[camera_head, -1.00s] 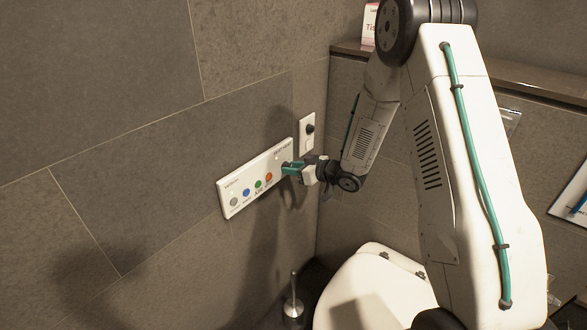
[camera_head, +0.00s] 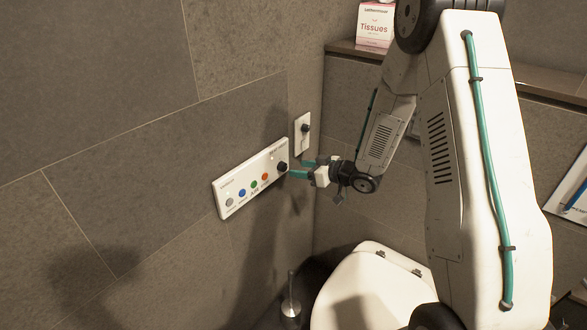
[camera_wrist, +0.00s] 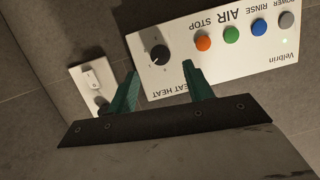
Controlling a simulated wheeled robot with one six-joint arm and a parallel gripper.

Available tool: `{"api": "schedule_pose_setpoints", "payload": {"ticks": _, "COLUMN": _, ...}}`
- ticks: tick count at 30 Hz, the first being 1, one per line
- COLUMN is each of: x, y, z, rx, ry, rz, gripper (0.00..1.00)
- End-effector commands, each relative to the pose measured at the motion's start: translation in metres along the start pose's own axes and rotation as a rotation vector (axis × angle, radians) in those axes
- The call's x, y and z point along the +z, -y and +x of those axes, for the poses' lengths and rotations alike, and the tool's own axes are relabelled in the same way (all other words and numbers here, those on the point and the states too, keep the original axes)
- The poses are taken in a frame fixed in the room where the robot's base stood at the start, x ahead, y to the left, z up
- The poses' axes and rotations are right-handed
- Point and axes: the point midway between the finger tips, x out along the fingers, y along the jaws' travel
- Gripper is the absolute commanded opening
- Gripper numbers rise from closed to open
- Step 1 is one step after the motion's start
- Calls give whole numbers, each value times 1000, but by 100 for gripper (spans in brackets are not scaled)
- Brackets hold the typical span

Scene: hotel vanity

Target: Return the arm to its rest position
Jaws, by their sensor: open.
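My gripper (camera_head: 303,168) has two green fingers and is open and empty. It is just to the right of the white control panel (camera_head: 223,206) on the tiled wall, with a small gap between fingertips and panel. In the wrist view my gripper (camera_wrist: 160,82) points at the panel's black knob (camera_wrist: 160,54), which lies beyond the space between the fingers. The knob (camera_head: 282,167) also shows in the head view, left of the fingertips. Orange, green, blue and grey buttons sit in a row on the panel, with a small lit green light near the grey one.
A white wall plate (camera_head: 303,134) with a dark knob is just above my gripper. A white toilet (camera_head: 372,290) and a brush in its holder (camera_head: 291,305) are below. A tissue box (camera_head: 376,24) stands on the ledge at the back.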

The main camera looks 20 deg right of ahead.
Motion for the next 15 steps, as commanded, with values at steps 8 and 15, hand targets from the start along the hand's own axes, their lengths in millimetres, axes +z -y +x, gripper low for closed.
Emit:
{"api": "schedule_pose_setpoints", "payload": {"ticks": 8, "x": 0, "y": -1, "z": -23, "rx": 2, "ry": 0, "rz": 0, "gripper": 51}}
{"api": "schedule_pose_setpoints", "payload": {"ticks": 15, "x": 0, "y": -1, "z": -23, "rx": 1, "ry": 0, "rz": 0, "gripper": 51}}
